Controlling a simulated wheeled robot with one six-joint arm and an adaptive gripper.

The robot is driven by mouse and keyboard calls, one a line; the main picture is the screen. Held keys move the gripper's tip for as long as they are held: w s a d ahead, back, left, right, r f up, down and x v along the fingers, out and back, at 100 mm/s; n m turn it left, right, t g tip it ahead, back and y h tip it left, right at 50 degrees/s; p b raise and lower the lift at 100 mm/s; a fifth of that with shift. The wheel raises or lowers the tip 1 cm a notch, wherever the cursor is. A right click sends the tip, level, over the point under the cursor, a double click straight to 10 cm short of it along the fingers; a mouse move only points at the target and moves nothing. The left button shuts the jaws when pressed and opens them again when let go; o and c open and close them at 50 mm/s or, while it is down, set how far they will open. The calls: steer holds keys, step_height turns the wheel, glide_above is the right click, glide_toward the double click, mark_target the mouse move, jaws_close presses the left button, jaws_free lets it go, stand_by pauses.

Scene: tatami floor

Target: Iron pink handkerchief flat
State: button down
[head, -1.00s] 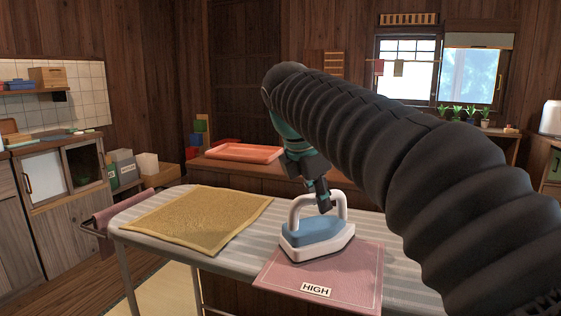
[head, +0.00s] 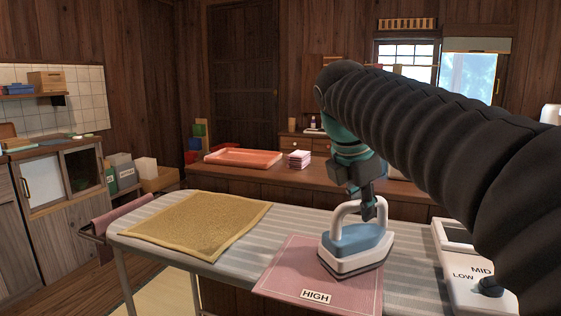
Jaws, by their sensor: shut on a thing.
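The pink handkerchief (head: 290,262) lies on the striped ironing board (head: 306,219), its front edge hanging over the board's near edge with a "HIGH" label on it. The blue and white iron (head: 355,242) rests on the handkerchief's right part, hiding some of it. My gripper (head: 367,212) is above the iron, shut on the iron's white handle. The handkerchief's visible left part looks smooth.
A yellow cloth (head: 198,222) lies on the board's left part. A white control box (head: 472,272) marked "LOW" and "MID" stands at the right. Behind the board, a counter holds an orange tray (head: 243,158) and a folded stack (head: 299,159).

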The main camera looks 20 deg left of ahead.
step_height(320, 180, up, 3)
steer(key=shift+p, duration=0.45)
steer(key=shift+r, duration=2.2)
